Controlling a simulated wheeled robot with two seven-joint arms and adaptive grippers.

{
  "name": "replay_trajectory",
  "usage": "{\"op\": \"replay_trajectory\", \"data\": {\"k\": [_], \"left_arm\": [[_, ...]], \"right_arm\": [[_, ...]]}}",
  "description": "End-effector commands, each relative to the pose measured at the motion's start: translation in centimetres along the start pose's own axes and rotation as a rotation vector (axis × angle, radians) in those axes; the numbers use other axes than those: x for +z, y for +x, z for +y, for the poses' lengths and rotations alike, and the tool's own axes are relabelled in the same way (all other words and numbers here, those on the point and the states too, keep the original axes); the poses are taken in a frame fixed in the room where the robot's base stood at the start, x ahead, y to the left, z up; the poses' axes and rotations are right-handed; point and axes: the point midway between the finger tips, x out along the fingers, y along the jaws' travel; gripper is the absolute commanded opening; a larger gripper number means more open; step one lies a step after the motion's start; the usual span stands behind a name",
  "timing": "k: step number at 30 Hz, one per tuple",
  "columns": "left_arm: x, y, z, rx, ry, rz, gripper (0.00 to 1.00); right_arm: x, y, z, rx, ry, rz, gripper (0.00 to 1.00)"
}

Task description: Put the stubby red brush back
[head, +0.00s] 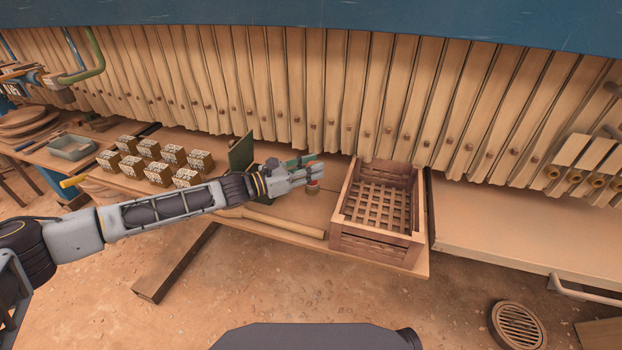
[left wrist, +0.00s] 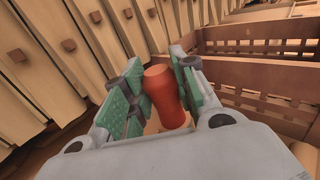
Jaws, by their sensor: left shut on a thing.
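The stubby red brush (left wrist: 168,98) is upright between the green-padded fingers of my left gripper (left wrist: 152,75) in the left wrist view. The fingers are shut on its orange-red handle. In the head view my left gripper (head: 311,170) is over the bench, just left of the slatted wooden crate (head: 378,240). A little of the red brush (head: 313,187) shows below the fingers there. I cannot tell whether its lower end touches the bench. My right gripper is not in view.
Several patterned blocks (head: 159,173) stand on the bench to the left, with an upright green plate (head: 241,152) behind my wrist. A wooden rod (head: 280,224) lies along the front edge. The crate looks empty. Hanging filter cloths (head: 290,90) line the back.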

Motion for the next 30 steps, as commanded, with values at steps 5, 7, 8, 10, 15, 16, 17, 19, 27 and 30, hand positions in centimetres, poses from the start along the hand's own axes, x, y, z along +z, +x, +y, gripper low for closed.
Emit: {"op": "replay_trajectory", "data": {"k": [5, 7, 8, 10, 15, 16, 17, 19, 27, 30], "left_arm": [[-0.2, 0.0, 0.0, 0.0, 0.0, 0.0, 0.04], [-0.7, 0.0, 0.0, 0.0, -0.001, 0.0, 0.04], [-0.9, 0.0, -0.1, -0.001, -0.001, 0.001, 0.04], [-1.7, 0.0, -0.1, 0.0, -0.001, 0.001, 0.04], [-3.3, 0.0, -0.1, -0.001, 0.0, 0.0, 0.04], [-3.5, 0.0, -0.1, -0.001, 0.001, 0.0, 0.04], [-3.6, 0.0, -0.1, -0.001, 0.001, 0.0, 0.04], [-3.7, 0.0, -0.1, 0.0, 0.0, -0.001, 0.04], [-3.7, 0.0, -0.1, 0.0, 0.0, -0.001, 0.04], [-4.0, 0.0, -0.1, 0.0, 0.001, 0.0, 0.04]], "right_arm": [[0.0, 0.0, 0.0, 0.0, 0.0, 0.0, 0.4], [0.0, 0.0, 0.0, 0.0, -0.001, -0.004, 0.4], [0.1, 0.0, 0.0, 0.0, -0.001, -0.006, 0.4], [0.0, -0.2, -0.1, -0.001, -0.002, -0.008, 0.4], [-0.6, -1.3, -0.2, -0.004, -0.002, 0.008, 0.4], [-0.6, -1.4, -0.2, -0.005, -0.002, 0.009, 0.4], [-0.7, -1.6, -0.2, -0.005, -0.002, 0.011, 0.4], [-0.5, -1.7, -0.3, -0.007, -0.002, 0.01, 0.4], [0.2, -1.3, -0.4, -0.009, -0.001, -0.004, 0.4], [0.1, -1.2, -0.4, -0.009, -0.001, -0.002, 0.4]]}}
